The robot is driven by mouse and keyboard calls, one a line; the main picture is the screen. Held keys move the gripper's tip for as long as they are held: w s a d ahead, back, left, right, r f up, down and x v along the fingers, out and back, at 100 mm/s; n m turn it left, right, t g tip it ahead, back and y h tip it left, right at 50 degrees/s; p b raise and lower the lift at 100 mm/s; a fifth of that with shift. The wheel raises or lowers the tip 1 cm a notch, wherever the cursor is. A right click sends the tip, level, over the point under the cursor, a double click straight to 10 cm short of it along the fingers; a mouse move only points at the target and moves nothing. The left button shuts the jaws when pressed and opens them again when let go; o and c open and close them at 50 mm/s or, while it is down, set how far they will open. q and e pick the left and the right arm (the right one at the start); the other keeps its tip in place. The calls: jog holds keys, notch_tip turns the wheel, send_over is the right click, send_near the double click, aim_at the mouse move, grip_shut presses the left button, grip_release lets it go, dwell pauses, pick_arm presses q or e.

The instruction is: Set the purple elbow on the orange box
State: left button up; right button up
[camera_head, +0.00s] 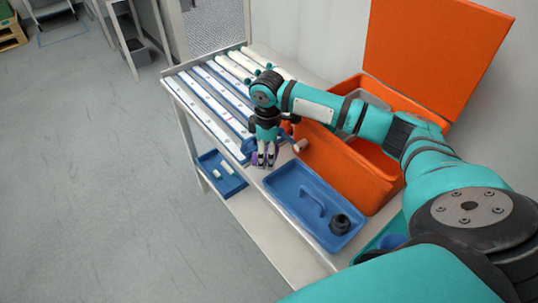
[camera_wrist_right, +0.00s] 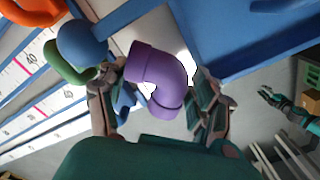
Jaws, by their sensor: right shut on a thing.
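The purple elbow (camera_wrist_right: 158,72) is a bent pipe piece between the fingers of my right gripper (camera_wrist_right: 158,100). In the head view only a little of the elbow (camera_head: 255,158) shows beside the fingers. My right gripper (camera_head: 265,160) is shut on it, pointing down at the table's front edge, left of the blue tray. The orange box (camera_head: 345,170) stands to the right with its lid raised; my right arm passes over it and hides part of its opening. A teal gripper, seemingly my left one (camera_wrist_right: 280,98), shows small at the right of the wrist view; its jaws are unclear.
A blue bin (camera_head: 222,180) sits on the lower shelf.

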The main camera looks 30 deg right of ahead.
jog(key=shift+w+d, duration=0.25)
jog(key=shift+d, duration=0.05)
notch_tip(320, 180, down, 3)
jog(key=shift+f+p, duration=0.1)
jog(key=shift+p, duration=0.5)
jog(key=shift+w+d+f, duration=0.1)
jog(key=shift+f, duration=0.15)
jog(key=shift+f, duration=0.15)
jog(key=o, duration=0.9)
notch_tip(320, 180, up, 12)
jog(key=shift+r+b, duration=0.2)
jog(key=shift+b, duration=0.5)
jog(key=shift+f, duration=0.1)
